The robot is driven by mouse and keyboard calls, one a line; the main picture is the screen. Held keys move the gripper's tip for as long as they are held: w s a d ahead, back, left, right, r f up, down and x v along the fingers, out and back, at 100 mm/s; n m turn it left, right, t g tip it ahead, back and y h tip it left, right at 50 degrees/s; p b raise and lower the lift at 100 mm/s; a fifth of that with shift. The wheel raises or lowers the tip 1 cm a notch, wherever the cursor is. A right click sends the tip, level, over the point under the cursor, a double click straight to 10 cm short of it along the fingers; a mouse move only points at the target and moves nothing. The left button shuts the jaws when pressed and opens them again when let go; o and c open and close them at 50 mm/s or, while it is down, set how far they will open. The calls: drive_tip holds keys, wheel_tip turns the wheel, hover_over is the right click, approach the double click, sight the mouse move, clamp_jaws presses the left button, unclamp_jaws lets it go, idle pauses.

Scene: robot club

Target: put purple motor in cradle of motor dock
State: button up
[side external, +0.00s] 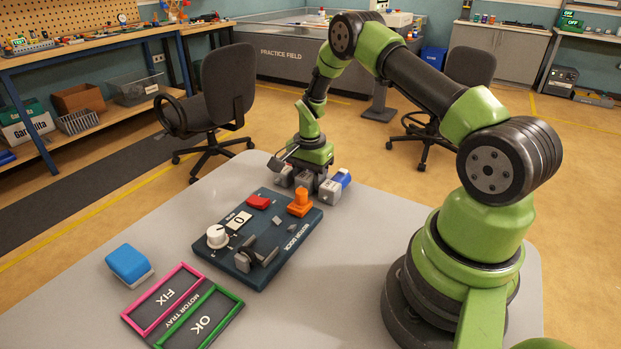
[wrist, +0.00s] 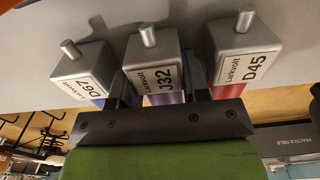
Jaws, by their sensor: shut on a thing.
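My gripper (side external: 312,174) is at the far edge of the table, shut on the purple motor. The motor dock (side external: 280,225) is a dark blue plate in the middle of the table.
A blue motor labelled D67 (wrist: 82,68) and a red one labelled D45 (wrist: 243,58) flank the held motor closely. A motor tray (side external: 184,309) and blue-topped block (side external: 128,263) lie nearer.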

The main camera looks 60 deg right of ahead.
sight(274, 237)
drive_tip(key=r, duration=0.6)
drive_tip(key=a+r, duration=0.1)
drive_tip(key=r, duration=0.2)
drive_tip(key=shift+w+a+r, duration=0.1)
drive_tip(key=shift+r, duration=0.1)
drive_tip(key=a, duration=0.9)
drive_tip(key=shift+s, duration=0.25)
drive_tip(key=s+a, duration=0.1)
drive_tip(key=a, duration=0.1)
drive_tip(key=s+a, duration=0.1)
drive_tip(key=a, duration=0.2)
drive_tip(key=s+a, duration=0.1)
drive_tip(key=a, duration=0.2)
drive_tip(key=shift+s+a+f, duration=0.1)
drive_tip(key=shift+a+f, duration=0.1)
drive_tip(key=shift+s+a+f, duration=0.15)
drive_tip(key=shift+a, duration=0.1)
drive_tip(key=shift+f, duration=1.85)
drive_tip(key=shift+f, duration=0.55)
drive_tip(key=shift+f, duration=0.35)
drive_tip(key=shift+f, duration=0.15)
